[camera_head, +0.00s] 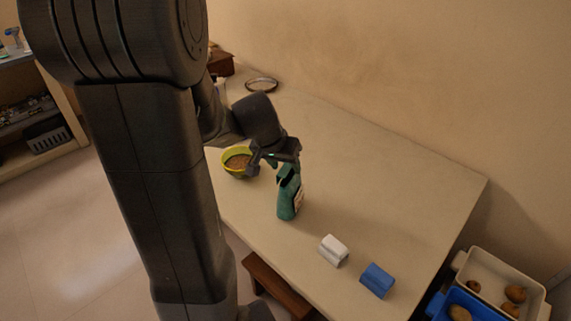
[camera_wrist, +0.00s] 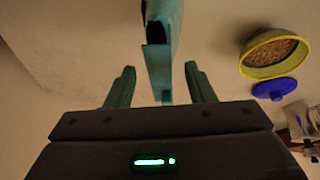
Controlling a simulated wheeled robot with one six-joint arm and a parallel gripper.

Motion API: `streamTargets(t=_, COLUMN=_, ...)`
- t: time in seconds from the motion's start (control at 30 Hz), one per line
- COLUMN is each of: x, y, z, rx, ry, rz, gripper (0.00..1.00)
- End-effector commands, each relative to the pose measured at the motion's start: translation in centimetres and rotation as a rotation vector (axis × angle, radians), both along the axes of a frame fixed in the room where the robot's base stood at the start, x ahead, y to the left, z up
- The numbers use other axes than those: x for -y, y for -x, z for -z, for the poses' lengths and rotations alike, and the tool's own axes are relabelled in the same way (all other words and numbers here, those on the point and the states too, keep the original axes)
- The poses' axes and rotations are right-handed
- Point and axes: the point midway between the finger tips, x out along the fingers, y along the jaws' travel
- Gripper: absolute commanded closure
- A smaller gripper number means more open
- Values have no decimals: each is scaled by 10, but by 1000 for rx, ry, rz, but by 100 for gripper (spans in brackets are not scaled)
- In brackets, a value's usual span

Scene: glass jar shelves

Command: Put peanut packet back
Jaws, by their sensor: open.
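I cannot make out any thing as a peanut packet for certain. A teal container (camera_head: 288,197) with a pale label, shaped like a spray bottle, stands on the table just below my gripper (camera_head: 280,158). In the wrist view my gripper (camera_wrist: 161,82) is open, its two fingers apart on either side of the upper part of the teal container (camera_wrist: 158,60). No firm contact shows. A yellow-green bowl (camera_head: 228,168) with brown grainy contents stands left of the gripper, and the bowl also shows in the wrist view (camera_wrist: 248,70).
A white block (camera_head: 334,250) and a blue block (camera_head: 377,280) lie toward the table's near edge. A blue lid-like disc (camera_wrist: 272,89) and a clear jar (camera_wrist: 296,118) are near the bowl. A ring (camera_head: 261,85) lies farther back. The right of the table (camera_head: 420,190) is clear.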

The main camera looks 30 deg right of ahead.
Motion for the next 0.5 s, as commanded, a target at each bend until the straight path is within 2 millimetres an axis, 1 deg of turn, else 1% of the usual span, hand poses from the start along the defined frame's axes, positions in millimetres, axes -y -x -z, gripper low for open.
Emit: streamTargets(t=0.5, x=-8, y=3, z=-20, rx=1, ry=-1, rz=0, gripper=51)
